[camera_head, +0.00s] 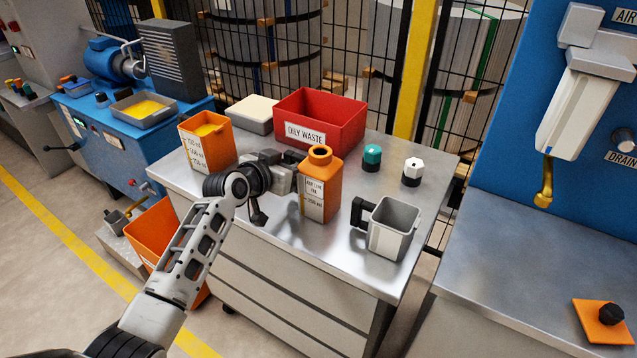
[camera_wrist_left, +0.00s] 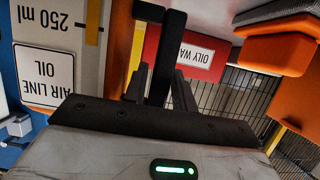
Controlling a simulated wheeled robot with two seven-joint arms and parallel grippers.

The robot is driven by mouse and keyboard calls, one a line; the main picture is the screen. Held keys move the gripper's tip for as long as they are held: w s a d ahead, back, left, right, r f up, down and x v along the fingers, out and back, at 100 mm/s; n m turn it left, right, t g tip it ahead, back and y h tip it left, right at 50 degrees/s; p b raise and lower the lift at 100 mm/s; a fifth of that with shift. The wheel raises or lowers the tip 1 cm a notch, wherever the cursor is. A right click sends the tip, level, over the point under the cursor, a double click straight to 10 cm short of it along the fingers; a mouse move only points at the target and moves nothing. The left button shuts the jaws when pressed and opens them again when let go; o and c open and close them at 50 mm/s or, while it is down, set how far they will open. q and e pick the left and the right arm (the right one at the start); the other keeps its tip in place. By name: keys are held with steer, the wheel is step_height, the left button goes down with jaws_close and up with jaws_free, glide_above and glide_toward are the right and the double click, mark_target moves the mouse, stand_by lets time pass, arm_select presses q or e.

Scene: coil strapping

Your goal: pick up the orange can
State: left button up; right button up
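The orange can (camera_head: 322,180) stands upright on the metal worktop, with an open round neck and a label reading "AIR LINE OIL". In the left wrist view its label (camera_wrist_left: 45,78) fills the left side, upside down. My left gripper (camera_head: 287,172) is at the can's left side, close to it. The can's far side is hidden. My right gripper is not in view.
On the worktop, a red "OILY WASTE" bin (camera_head: 345,125) stands behind the can, and an orange jug (camera_head: 207,150) stands left. A grey mug (camera_head: 394,232) with a black handle is at right front. Green (camera_head: 372,157) and white (camera_head: 412,172) knobbed pieces stand back right.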

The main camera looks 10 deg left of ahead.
mark_target(290, 152)
arm_select(q)
jaws_close()
steer(key=shift+r, duration=0.1)
steer(key=shift+r, duration=0.5)
step_height(290, 152, up, 2)
steer(key=shift+s+r, duration=0.1)
steer(key=shift+r, duration=0.15)
steer(key=s+d+r, duration=0.5)
steer(key=s+r, duration=0.4)
steer(key=s, duration=0.4)
steer(key=shift+r+p, duration=0.2)
steer(key=shift+p, duration=0.2)
